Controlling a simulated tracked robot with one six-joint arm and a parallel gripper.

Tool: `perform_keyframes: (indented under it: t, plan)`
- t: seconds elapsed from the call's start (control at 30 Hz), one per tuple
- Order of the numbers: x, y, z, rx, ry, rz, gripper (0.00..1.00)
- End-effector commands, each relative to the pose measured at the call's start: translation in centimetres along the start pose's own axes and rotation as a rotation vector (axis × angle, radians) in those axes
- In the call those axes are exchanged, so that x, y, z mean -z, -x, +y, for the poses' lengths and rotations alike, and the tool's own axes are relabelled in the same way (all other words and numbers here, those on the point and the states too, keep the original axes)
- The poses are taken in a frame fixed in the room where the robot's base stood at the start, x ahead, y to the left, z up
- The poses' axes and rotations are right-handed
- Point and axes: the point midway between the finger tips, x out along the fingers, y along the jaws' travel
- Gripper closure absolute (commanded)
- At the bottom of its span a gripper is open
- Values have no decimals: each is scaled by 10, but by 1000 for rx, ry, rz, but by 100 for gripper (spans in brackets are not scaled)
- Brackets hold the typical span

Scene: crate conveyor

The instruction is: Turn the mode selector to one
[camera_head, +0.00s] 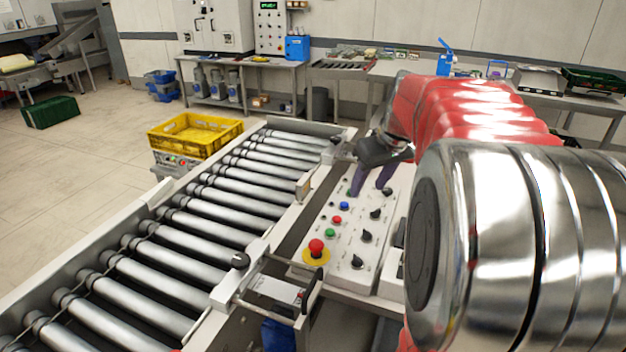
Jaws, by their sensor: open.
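A white control panel (345,247) stands beside the roller conveyor, near the middle of the view. It carries several black knobs, among them a near knob (357,261), a middle knob (366,236) and a farther knob (376,213). Their labels are too small to read, so I cannot tell which one is the mode selector or where it points. My gripper (369,187) is over the far end of the panel, fingers pointing down. It is open, with nothing visible between the fingers. Part of the panel's far end is hidden behind the gripper.
A red emergency stop (316,247) and several coloured buttons share the panel. The roller conveyor (185,235) runs along its left, with a yellow crate (195,148) beyond. My arm hides the right side.

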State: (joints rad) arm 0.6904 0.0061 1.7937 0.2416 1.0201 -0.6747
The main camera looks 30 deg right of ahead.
Motion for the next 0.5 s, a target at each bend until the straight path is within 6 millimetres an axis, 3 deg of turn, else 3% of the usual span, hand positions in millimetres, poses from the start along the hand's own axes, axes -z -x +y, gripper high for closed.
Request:
perform_keyframes:
  t: [0.03,0.2,0.33,0.5]
  plan:
    - [1,-5,20,-1,-12,-3,55]
    - [2,-14,69,-2,-20,0,55]
    - [1,-16,84,-1,-20,1,55]
    - [2,-17,85,-1,-19,2,55]
